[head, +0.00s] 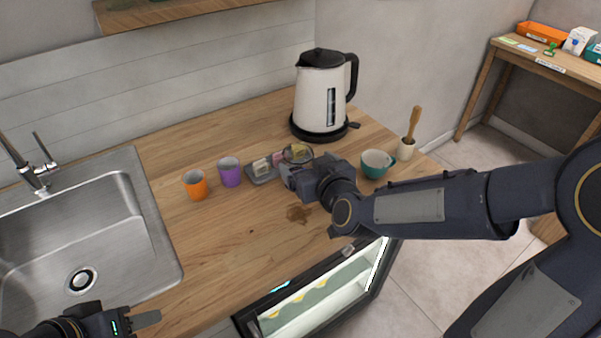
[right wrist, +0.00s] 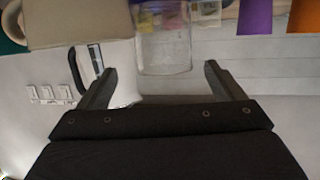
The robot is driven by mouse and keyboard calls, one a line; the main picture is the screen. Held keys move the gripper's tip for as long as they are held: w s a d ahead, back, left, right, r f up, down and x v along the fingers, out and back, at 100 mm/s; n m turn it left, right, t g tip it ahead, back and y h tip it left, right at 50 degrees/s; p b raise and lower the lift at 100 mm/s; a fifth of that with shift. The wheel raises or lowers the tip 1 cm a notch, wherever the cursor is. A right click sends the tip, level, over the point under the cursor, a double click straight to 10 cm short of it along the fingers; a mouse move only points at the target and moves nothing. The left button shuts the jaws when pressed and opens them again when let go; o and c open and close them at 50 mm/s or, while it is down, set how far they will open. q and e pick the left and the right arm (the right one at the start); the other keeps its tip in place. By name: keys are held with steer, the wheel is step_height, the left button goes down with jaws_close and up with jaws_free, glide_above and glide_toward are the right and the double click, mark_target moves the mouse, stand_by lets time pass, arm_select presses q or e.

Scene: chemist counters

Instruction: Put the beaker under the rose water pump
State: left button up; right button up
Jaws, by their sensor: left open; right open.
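A clear glass beaker (head: 298,152) is on the counter by the grey tray (head: 262,177), partly hidden by my right gripper (head: 287,172). In the right wrist view, whose picture is upside down, the beaker (right wrist: 165,48) is just ahead of and between the fingertips of my open right gripper (right wrist: 160,70). I cannot tell whether the fingers touch it. Small containers with pale and pinkish contents (head: 263,165) sit on the tray. I cannot make out a rose water pump. My left gripper (head: 145,319) is open and empty at the lower left, near the sink.
A purple cup (head: 229,172) and an orange cup (head: 196,185) stand left of the tray. A white kettle (head: 320,95) is behind it. A sink (head: 100,235) is left; the front-middle counter is mostly clear.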

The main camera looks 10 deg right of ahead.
mark_target(293, 151)
arm_select(q)
steer(key=shift+r, duration=0.15)
arm_select(e)
steer(key=x, duration=0.5)
steer(key=shift+w+a+f, duration=0.1)
steer(key=shift+a, duration=0.2)
steer(key=c, duration=1.2)
steer(key=shift+c, duration=0.2)
